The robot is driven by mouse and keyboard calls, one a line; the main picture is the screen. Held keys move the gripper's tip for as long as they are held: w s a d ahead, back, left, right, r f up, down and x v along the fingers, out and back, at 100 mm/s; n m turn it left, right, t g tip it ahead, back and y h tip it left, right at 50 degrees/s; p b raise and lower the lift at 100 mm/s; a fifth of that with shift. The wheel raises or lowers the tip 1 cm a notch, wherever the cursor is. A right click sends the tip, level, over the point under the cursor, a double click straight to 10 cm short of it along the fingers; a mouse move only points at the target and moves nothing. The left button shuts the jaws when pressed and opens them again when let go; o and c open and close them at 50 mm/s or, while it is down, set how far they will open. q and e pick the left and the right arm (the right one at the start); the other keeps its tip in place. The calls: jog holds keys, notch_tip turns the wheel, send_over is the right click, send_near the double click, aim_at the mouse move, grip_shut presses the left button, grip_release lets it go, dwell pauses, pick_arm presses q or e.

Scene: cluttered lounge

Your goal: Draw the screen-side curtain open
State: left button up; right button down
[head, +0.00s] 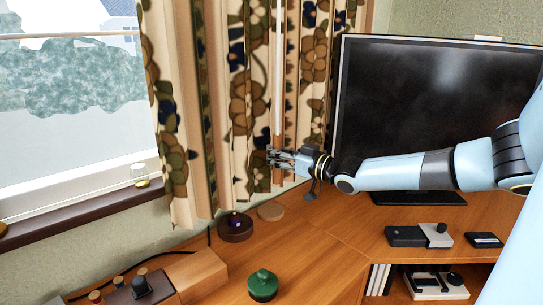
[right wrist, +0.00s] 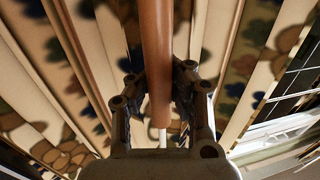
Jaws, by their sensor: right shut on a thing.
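The curtain (head: 240,90) is cream with large brown, green and dark blue flowers. It hangs in folds between the window and the screen (head: 440,105), its hem just above the desk. A thin draw wand with a brown wooden handle (head: 277,178) hangs upright in front of the folds. My right gripper (head: 275,157), reaching in from the right, is shut around this handle; in the right wrist view the handle (right wrist: 157,45) runs between the fingers (right wrist: 159,85), with curtain folds (right wrist: 85,70) behind. My left gripper is not in view.
The window (head: 70,100) and its dark sill (head: 80,208) are at left. My right arm passes before the screen.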

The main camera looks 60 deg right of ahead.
jog(key=shift+s+f, duration=0.2)
jog(key=shift+f, duration=0.2)
jog(key=c, duration=1.7)
grip_release()
jog(key=shift+s, duration=0.15)
jog(key=o, duration=0.5)
jog(key=shift+s+d+r, duration=0.1)
jog(key=shift+s+r, duration=0.2)
jog(key=shift+c, duration=0.2)
jog(key=shift+o, duration=0.5)
jog(key=shift+w, duration=0.35)
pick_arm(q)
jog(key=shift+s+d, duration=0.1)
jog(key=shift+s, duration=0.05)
pick_arm(e)
jog(key=s, duration=1.2)
jog(key=shift+a, duration=0.3)
